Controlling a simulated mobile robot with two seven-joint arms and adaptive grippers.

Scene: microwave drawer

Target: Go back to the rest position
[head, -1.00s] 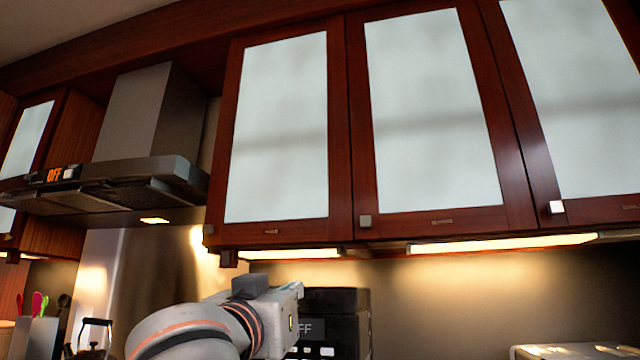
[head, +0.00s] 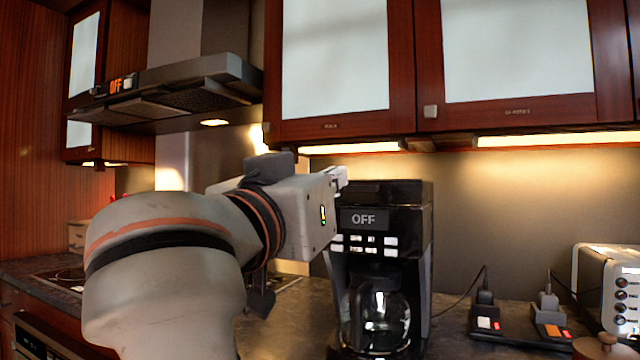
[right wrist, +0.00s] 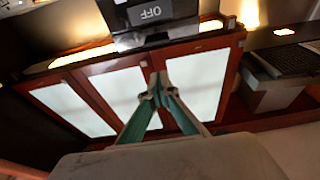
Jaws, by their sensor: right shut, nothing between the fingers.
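My right gripper (head: 340,178) is raised at the end of my right arm in the head view, just left of the top of the coffee maker. In the right wrist view its two green-sided fingers (right wrist: 156,90) meet at the tips, shut with nothing between them. In that view, upside down, the fingers are seen against the white-panelled wall cabinets (right wrist: 110,95). From the head view I cannot tell whether the gripper touches the coffee maker. My left gripper is in neither view.
A black coffee maker (head: 405,250) marked OFF stands on the dark counter (head: 460,345). Right of it are two power sockets (head: 487,318) and a white toaster (head: 608,285). Wall cabinets (head: 340,60) and a range hood (head: 185,85) hang above. The stove (head: 60,278) is left.

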